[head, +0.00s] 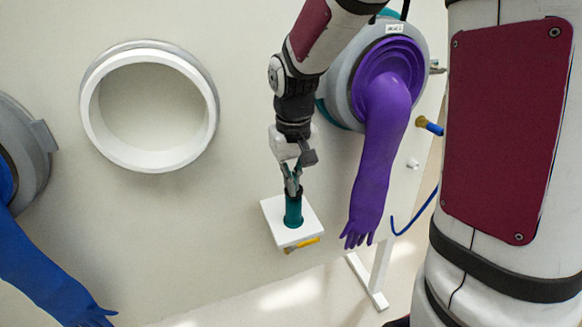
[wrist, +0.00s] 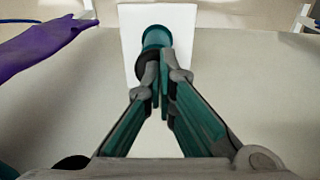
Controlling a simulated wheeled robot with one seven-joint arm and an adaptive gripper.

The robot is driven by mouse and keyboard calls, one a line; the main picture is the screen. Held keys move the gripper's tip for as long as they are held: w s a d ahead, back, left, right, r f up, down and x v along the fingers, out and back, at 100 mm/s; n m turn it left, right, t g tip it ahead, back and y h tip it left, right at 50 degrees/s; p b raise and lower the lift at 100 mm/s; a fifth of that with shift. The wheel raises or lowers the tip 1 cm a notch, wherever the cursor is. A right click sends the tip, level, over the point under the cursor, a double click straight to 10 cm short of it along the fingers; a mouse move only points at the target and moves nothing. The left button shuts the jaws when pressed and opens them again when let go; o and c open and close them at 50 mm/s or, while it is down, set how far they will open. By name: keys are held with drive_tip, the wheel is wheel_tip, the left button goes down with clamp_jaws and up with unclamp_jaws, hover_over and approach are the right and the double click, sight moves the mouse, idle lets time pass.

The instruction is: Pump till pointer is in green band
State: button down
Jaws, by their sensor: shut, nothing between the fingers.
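A teal upright cylinder (head: 293,212), which looks like the pump, stands on a small white shelf (head: 312,231) fixed to the panel. In the wrist view the teal cylinder (wrist: 156,38) has a dark part at its near end, partly hidden by my fingers, over the white shelf (wrist: 184,22). My gripper (head: 292,188) points down right at the cylinder's top. Its fingers (wrist: 161,90) are shut with nothing between them. I cannot tell whether they touch the cylinder. No gauge face, pointer or green band can be made out in either view.
A purple glove (head: 378,140) hangs from its port just right of the shelf; it also shows in the wrist view (wrist: 45,45). A blue glove (head: 45,275) hangs at far left. An empty white round port (head: 150,160) lies left. A yellow piece (head: 302,244) sits under the shelf.

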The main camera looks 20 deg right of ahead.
drive_tip(key=shift+f, duration=0.25)
drive_tip(key=shift+r, duration=0.1)
drive_tip(key=shift+s+r+p, duration=0.1)
drive_tip(key=shift+r+p, duration=0.15)
drive_tip(key=shift+p, duration=0.1)
wheel_tip(320, 180, up, 14)
drive_tip(key=p, duration=0.2)
drive_tip(key=shift+f, duration=0.25)
idle(1.2)
drive_tip(key=s+r+t, duration=0.2)
drive_tip(key=s, duration=0.7)
drive_tip(key=s+r+t, duration=0.3)
drive_tip(key=s, duration=0.7)
drive_tip(key=shift+s+d, duration=0.15)
drive_tip(key=shift+d, duration=0.05)
